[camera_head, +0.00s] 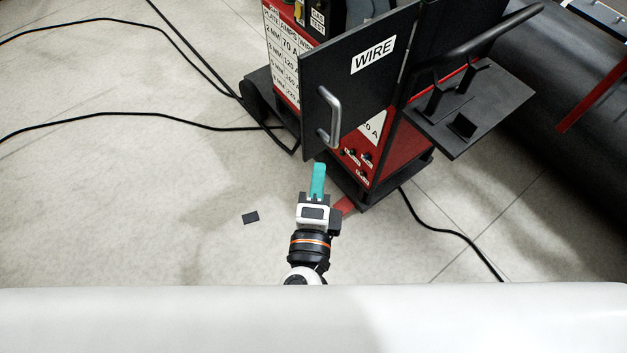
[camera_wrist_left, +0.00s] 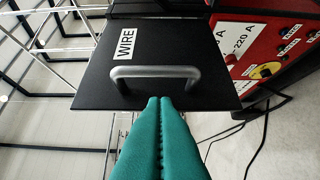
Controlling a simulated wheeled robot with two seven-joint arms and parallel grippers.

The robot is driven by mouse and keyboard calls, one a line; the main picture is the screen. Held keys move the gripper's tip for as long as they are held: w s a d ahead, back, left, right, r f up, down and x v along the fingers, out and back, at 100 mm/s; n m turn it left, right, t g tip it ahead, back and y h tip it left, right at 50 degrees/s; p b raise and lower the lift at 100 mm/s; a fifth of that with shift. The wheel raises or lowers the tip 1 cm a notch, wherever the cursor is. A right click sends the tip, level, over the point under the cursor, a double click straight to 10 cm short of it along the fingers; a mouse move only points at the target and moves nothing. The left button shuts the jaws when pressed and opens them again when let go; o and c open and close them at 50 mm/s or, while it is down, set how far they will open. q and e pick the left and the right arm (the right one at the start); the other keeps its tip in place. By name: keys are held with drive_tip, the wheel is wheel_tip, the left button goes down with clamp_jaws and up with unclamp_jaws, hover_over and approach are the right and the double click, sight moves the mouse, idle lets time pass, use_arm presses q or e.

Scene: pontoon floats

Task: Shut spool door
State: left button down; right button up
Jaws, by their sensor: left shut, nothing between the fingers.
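The spool door is a dark panel (camera_head: 355,85) with a white WIRE label and a grey bar handle (camera_head: 329,116). In the head view it stands open, swung out from the red welding machine (camera_head: 385,160). My left gripper (camera_head: 319,166) has teal fingers and is just below the door's lower edge in the picture. In the left wrist view the door (camera_wrist_left: 175,50) and its handle (camera_wrist_left: 155,74) lie straight ahead. The closed fingertips (camera_wrist_left: 160,99) appear just below the handle; I cannot tell whether they touch the door. My right gripper is not in view.
A dark shelf with a black push bar (camera_head: 475,105) juts out at the machine's right. Black cables (camera_head: 140,114) run over the pale tiled floor. A small dark plate (camera_head: 251,217) lies on the floor left of my arm. A large dark cylinder (camera_head: 560,130) lies at the right.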

use_arm(q)
drive_tip(key=p, duration=0.2)
approach(310, 120)
drive_tip(key=w+d, duration=0.3)
drive_tip(key=shift+w+a+p, duration=0.3)
drive_tip(key=shift+w+a, duration=0.1)
drive_tip(key=shift+w, duration=0.2)
drive_tip(key=shift+w+a+p, duration=0.3)
drive_tip(key=shift+w+a, duration=0.1)
drive_tip(key=shift+w, duration=0.15)
drive_tip(key=shift+w+a, duration=0.25)
drive_tip(key=shift+w, duration=0.05)
